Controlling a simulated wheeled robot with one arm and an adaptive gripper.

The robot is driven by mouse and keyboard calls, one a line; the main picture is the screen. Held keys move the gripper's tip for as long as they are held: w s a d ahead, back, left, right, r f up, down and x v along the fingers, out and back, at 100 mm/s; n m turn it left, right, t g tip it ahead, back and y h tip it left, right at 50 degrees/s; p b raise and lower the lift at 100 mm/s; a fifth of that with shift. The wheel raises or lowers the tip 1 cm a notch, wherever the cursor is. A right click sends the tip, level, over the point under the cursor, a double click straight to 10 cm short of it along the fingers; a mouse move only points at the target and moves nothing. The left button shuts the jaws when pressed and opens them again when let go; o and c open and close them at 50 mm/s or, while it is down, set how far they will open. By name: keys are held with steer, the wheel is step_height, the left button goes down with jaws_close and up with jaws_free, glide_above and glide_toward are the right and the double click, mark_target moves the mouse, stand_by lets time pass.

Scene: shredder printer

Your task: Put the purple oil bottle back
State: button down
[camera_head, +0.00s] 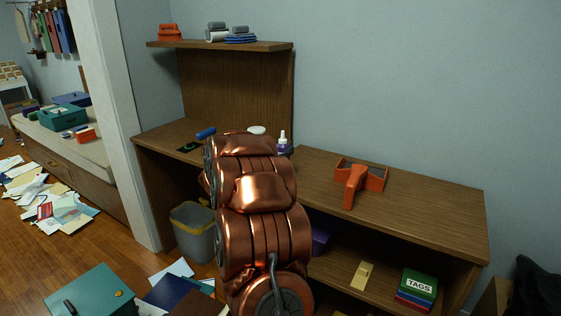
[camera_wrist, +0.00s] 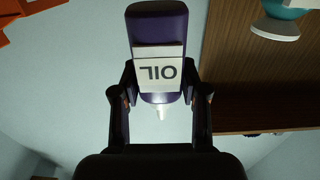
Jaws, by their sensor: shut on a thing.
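The purple oil bottle (camera_wrist: 160,22) is between the two fingers of my gripper (camera_wrist: 158,92) in the wrist view. Its white OIL label appears upside down, with the pale nozzle toward the bottom of the picture. The fingers are shut on its sides near the nozzle end. In the head view a small purple bottle with a white nozzle (camera_head: 283,141) shows just right of my copper arm, upright by the desk's back panel; it looks like the held one. My arm hides the gripper there. I cannot tell whether the bottle touches the desk.
The wooden desk (camera_head: 420,205) holds an orange device (camera_head: 357,183) at right and a blue-handled item (camera_head: 206,133) at left. A white round item (camera_head: 257,130) sits behind my arm. A shelf (camera_head: 220,45) hangs above. A bin (camera_head: 193,230) stands below. Desktop between bottle and orange device is clear.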

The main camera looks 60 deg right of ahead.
steer(key=shift+w+d, duration=0.25)
steer(key=shift+f+b, duration=0.45)
steer(key=shift+f, duration=1.35)
steer(key=shift+f, duration=0.15)
steer(key=c, duration=0.6)
jaws_free()
steer(key=shift+a, duration=0.1)
steer(key=a+p, duration=0.1)
steer(key=a, duration=1.1)
steer(key=shift+s, duration=0.25)
steer(key=shift+w, duration=0.1)
